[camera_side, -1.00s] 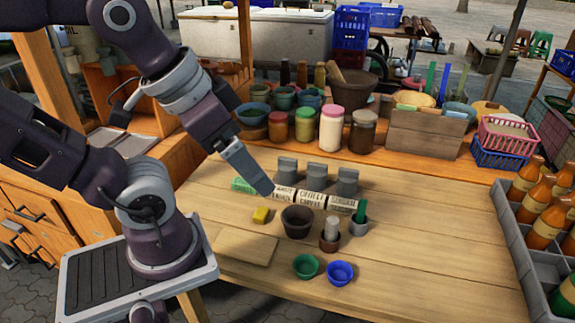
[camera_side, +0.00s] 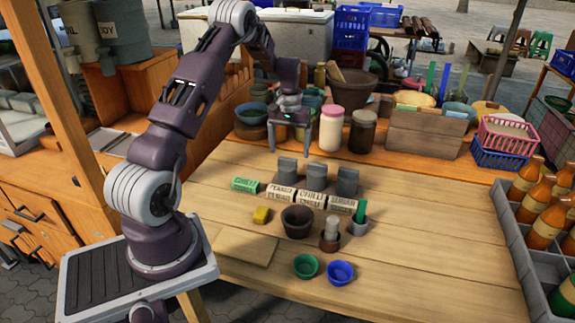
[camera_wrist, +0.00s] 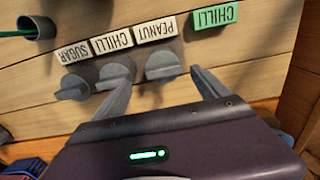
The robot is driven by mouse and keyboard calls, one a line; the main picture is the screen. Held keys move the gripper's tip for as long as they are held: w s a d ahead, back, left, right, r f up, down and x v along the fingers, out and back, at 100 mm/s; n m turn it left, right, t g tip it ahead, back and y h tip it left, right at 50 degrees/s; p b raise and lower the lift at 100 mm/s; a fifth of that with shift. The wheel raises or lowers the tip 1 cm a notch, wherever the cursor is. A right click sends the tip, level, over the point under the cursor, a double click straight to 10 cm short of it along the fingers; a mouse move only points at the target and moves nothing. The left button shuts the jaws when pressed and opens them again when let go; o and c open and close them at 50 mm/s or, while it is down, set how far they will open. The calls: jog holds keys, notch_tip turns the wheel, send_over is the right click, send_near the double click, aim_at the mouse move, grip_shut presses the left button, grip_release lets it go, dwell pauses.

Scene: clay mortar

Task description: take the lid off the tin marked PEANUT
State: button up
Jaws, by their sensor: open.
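Three grey tins stand in a row on the wooden table, each with a white label in front and an upright grip on its lid. The tin behind the PEANUT label (camera_side: 282,192) is the leftmost in the side view (camera_side: 287,169). In the wrist view, where labels read upside down, this tin (camera_wrist: 163,64) is the rightmost. The CHILLI tin (camera_side: 316,175) and SUGAR tin (camera_side: 347,182) stand right of it in the side view. My gripper (camera_side: 290,150) is open and points down above and behind the row. In the wrist view its fingers (camera_wrist: 163,76) frame the PEANUT tin, apart from it.
A green CHILLI block (camera_side: 245,184) lies left of the labels. Jars (camera_side: 331,128) crowd the shelf behind my gripper.

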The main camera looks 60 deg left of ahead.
aim_at(288, 159)
jog(key=f, duration=0.5)
jog(key=shift+s+a, duration=0.2)
jog(key=shift+s, duration=0.05)
jog(key=c, duration=1.4)
jog(key=shift+c, duration=0.2)
jog(key=shift+r, duration=0.15)
